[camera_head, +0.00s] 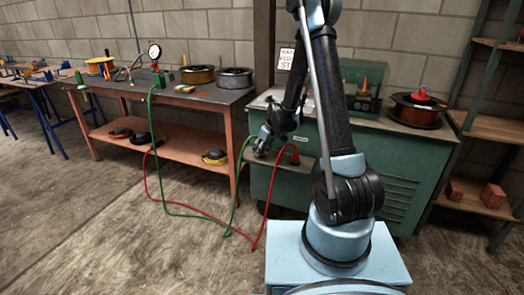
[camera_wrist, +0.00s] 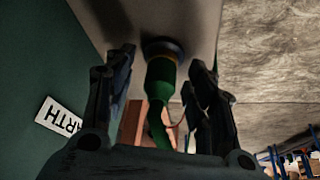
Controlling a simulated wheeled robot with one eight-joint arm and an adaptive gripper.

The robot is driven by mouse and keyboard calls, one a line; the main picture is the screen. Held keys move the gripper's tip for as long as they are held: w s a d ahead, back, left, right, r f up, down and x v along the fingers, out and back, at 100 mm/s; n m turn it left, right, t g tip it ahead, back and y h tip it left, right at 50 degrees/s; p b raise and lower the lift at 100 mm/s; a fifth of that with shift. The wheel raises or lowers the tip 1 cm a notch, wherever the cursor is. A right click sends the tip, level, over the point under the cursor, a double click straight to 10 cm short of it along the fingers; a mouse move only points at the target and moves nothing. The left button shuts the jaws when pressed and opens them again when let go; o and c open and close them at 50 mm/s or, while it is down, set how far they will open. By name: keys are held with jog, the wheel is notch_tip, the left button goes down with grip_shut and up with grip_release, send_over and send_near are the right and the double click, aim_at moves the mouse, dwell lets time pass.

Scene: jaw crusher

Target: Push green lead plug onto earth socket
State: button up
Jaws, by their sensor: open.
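The green lead plug (camera_wrist: 161,82) stands between the fingers of my gripper (camera_wrist: 160,64) in the wrist view, with a gap visible on each side. Its far end meets the dark round earth socket (camera_wrist: 163,47); I cannot tell how deep it sits. An upside-down label ending in "ARTH" (camera_wrist: 60,122) is on the green panel to the left. In the head view my gripper (camera_head: 262,148) is low at the front of the green cabinet (camera_head: 350,165), and hides the plug and socket. The green lead (camera_head: 190,216) runs from there across the floor to the bench.
A red plug (camera_head: 294,156) with a red lead (camera_head: 262,228) sits just right of my gripper. The orange bench (camera_head: 180,155) on the left carries a gauge (camera_head: 155,52) and spools. A shelf rack (camera_head: 486,126) stands right. The floor in front is open except for the leads.

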jog(key=v, duration=1.2)
dwell(0.5)
jog(key=s+d+r+m+h, duration=0.1)
jog(key=s+d+r, duration=0.25)
jog(key=s, duration=0.25)
jog(key=s+d+r+m, duration=0.2)
jog(key=s+d+r, duration=0.1)
jog(key=s+d, duration=0.15)
jog(key=s+d+r+m+h, duration=0.1)
jog(key=s+d+r, duration=0.25)
jog(key=s, duration=0.25)
jog(key=s+d+f+m, duration=0.1)
jog(key=s+d+m, duration=0.1)
jog(key=s, duration=0.5)
jog(key=s+d+f+m+h, duration=0.1)
jog(key=s+d+f, duration=0.1)
jog(key=s+d, duration=0.2)
jog(key=s+d+f+m+g, duration=0.1)
jog(key=s+d+m, duration=0.1)
jog(key=s, duration=0.7)
jog(key=shift+s+d+f+m, duration=0.3)
jog(key=shift+d+f, duration=0.05)
jog(key=shift+d, duration=0.05)
